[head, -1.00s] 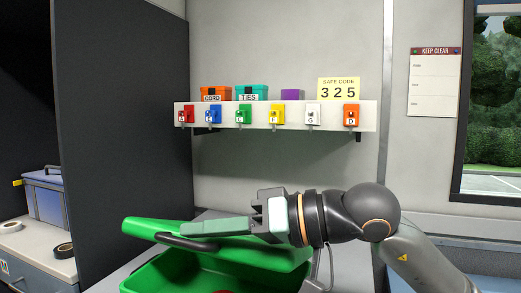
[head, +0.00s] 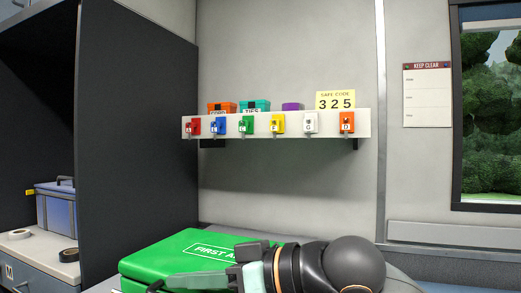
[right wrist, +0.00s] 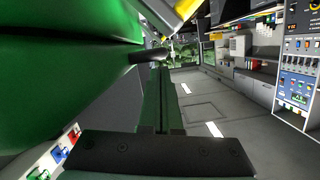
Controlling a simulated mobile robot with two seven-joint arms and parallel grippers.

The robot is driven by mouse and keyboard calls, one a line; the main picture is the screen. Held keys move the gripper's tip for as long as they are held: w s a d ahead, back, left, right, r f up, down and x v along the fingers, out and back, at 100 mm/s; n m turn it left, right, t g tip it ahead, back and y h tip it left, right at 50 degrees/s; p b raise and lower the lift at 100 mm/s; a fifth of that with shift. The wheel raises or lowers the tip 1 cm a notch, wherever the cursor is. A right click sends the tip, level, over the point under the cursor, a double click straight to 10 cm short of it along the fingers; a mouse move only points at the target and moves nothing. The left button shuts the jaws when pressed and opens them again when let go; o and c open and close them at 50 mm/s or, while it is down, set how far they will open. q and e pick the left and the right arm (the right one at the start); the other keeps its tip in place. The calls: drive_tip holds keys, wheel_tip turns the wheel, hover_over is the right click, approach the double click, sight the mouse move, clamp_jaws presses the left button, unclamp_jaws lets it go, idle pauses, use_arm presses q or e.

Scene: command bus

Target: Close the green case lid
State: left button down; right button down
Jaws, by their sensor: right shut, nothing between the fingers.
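The green case lid (head: 185,252), lettered "FIRST A…", lies low and about flat at the bottom of the head view. Its front edge and the case body are mostly cut off or hidden, so I cannot tell whether the seam is fully shut. A dark handle (head: 155,285) shows at its front edge. My right gripper (head: 172,281) is shut and empty, its fingers pointing left along the lid's front edge near the handle. In the right wrist view, the closed fingers (right wrist: 165,85) are beside the green case (right wrist: 65,55), the dark handle near their tips. My left gripper is not in view.
A dark partition (head: 135,140) stands to the left, with a blue box (head: 57,208) and tape rolls on a counter beyond it. A wall shelf (head: 365,125) with coloured tags hangs behind the case. Open floor (right wrist: 205,105) shows in the right wrist view.

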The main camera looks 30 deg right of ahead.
drive_tip(key=shift+s+a+f+b, duration=0.1)
drive_tip(key=shift+f+b, duration=0.3)
drive_tip(key=shift+f, duration=0.3)
drive_tip(key=shift+f, duration=0.15)
